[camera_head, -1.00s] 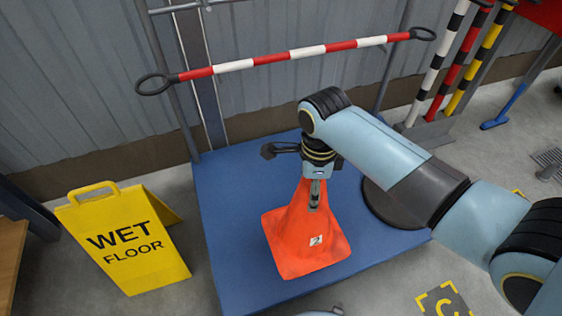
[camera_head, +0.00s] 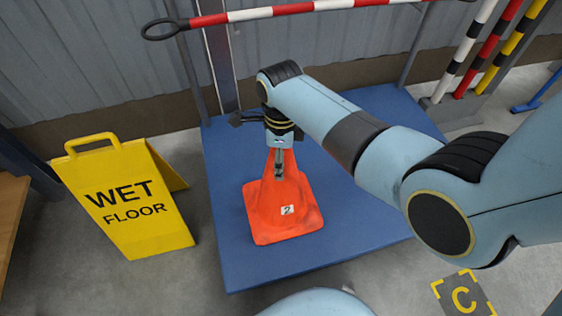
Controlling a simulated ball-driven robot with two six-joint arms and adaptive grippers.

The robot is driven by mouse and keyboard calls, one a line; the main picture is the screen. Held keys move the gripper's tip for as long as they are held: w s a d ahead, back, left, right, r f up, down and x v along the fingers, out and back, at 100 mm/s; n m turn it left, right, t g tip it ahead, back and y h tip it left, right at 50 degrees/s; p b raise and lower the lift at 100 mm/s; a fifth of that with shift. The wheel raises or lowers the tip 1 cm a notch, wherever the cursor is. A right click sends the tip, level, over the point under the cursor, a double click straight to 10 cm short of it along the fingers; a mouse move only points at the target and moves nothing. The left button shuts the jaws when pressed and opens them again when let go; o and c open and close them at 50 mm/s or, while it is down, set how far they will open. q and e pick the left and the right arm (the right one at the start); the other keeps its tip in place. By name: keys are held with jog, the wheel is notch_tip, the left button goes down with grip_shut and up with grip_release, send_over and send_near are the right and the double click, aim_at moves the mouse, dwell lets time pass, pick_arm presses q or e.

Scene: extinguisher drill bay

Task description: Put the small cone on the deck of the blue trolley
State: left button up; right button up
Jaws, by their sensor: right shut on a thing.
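My right gripper (camera_head: 279,167) comes from above and is shut on the cone's upper part. The cone's tip is hidden by the gripper. I cannot tell whether the base touches the deck or hangs just above it. My left gripper is not in view.
A yellow wet-floor sign (camera_head: 128,205) stands left of the trolley. A red and white bar (camera_head: 290,10) crosses behind the deck. Striped posts (camera_head: 485,55) stand at the back right. My right arm covers the deck's right part.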

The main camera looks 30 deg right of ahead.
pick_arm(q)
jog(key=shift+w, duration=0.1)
pick_arm(e)
jog(key=shift+f, duration=0.1)
jog(key=o, duration=1.7)
jog(key=shift+f, duration=0.1)
pick_arm(q)
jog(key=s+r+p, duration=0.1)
jog(key=p, duration=0.1)
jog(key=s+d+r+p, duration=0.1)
jog(key=p, duration=0.1)
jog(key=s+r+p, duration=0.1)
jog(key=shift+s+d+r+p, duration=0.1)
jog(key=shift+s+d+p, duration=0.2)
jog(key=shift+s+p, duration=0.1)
pick_arm(e)
notch_tip(320, 180, up, 12)
jog(key=shift+r, duration=0.15)
